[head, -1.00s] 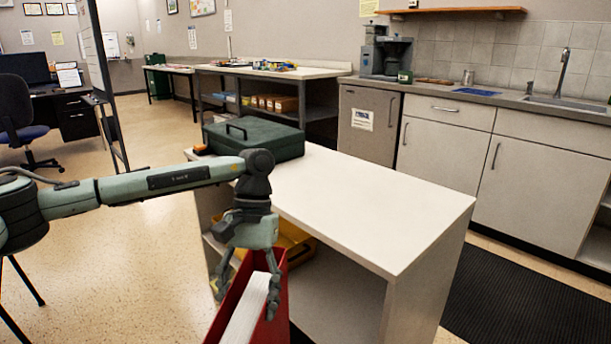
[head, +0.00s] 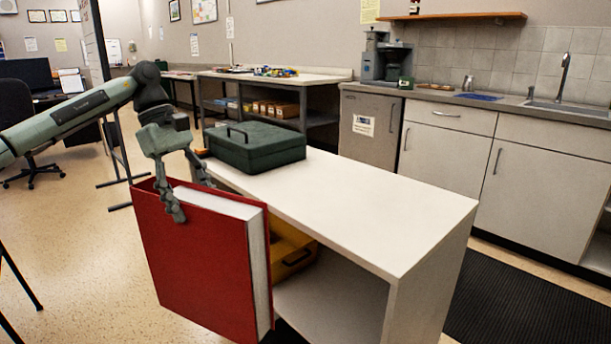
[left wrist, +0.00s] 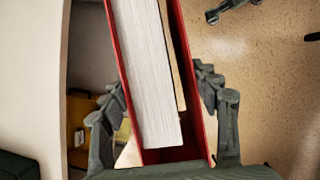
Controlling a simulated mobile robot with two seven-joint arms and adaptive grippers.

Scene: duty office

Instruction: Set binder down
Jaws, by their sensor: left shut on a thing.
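A red binder (head: 195,262) with white pages hangs upright from my left gripper (head: 192,200) in the head view. It is in front of the left end of the white-topped table (head: 365,210), with its top edge near tabletop height. In the left wrist view my left gripper (left wrist: 165,125) is shut on the binder (left wrist: 190,70), one finger on each side of its covers. White pages and a brownish strip show between the covers. The binder hides part of the table's open shelf. My right gripper is not in view.
A dark green case (head: 255,146) with a handle sits on the table's far left end. A yellow case (head: 290,250) lies on the shelf below. The middle and right of the tabletop are clear. A counter with a sink (head: 570,104) stands behind.

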